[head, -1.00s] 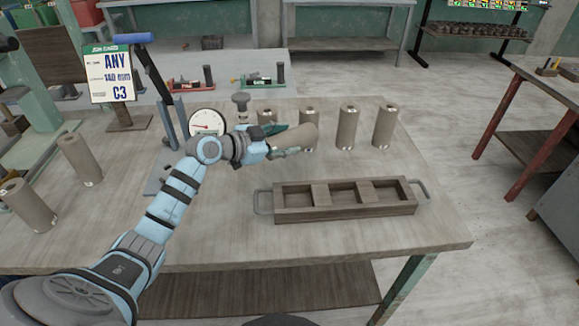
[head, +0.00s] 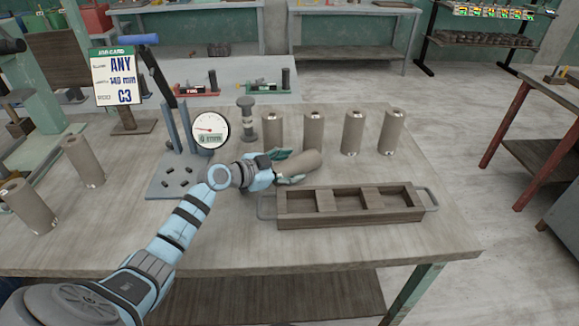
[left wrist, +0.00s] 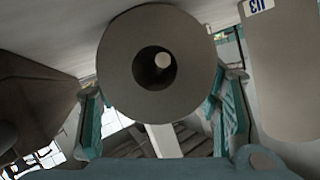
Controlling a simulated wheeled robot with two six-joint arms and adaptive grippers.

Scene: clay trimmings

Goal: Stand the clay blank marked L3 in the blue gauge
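My left gripper (head: 285,170) is shut around a grey-brown clay blank (head: 304,161), a cylinder held lying over, nearly level, above the table. In the left wrist view the blank's round end with its hole (left wrist: 128,75) sits between the teal fingers (left wrist: 160,115). No mark shows on it, so I cannot tell whether it is L3. The blue gauge (head: 160,187) stands left of the gripper, with a slotted base, uprights and a round dial (head: 210,129). Its base looks empty. My right gripper is not in view.
Several blanks (head: 352,132) stand behind the held one; two more (head: 84,160) stand at the left. A wooden three-compartment tray (head: 350,218) lies empty in front. A job card (head: 117,77) reads ANY, 140 mm, C3.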

